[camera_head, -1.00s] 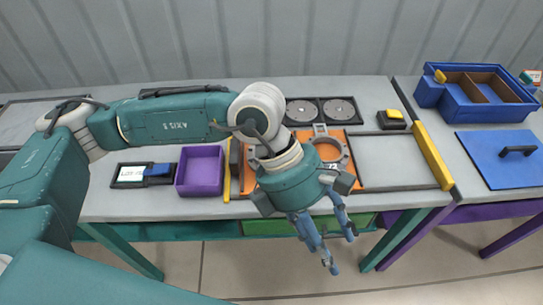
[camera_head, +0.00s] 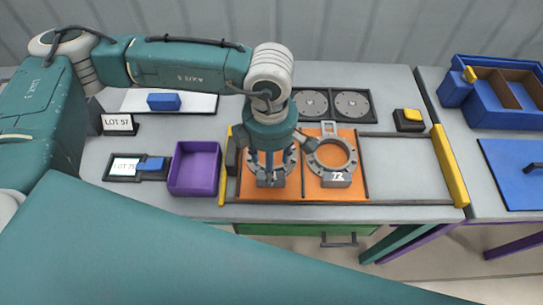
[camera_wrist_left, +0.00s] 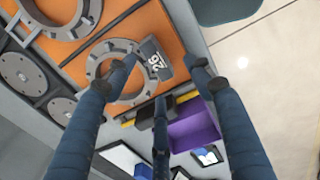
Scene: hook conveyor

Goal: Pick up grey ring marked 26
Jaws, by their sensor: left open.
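The grey ring marked 26 (camera_wrist_left: 93,70) lies flat on the orange panel at the left in the head view; its raised block (camera_wrist_left: 155,61) with the white 26 shows in the left wrist view. In the head view this ring (camera_head: 293,160) is partly hidden by my left gripper (camera_head: 269,172). The gripper points down over the ring and its block. Its blue fingers are spread open with nothing held, and one fingertip overlaps the ring in the left wrist view; I cannot tell whether it touches. My right gripper is not in view.
A second grey ring (camera_head: 350,153) with a numbered block lies to the right on the orange panel (camera_head: 312,188). A purple bin (camera_head: 194,190) stands left, beyond a yellow bar. Two grey discs (camera_head: 352,105) lie behind. A bare grey area (camera_head: 400,165) is at right.

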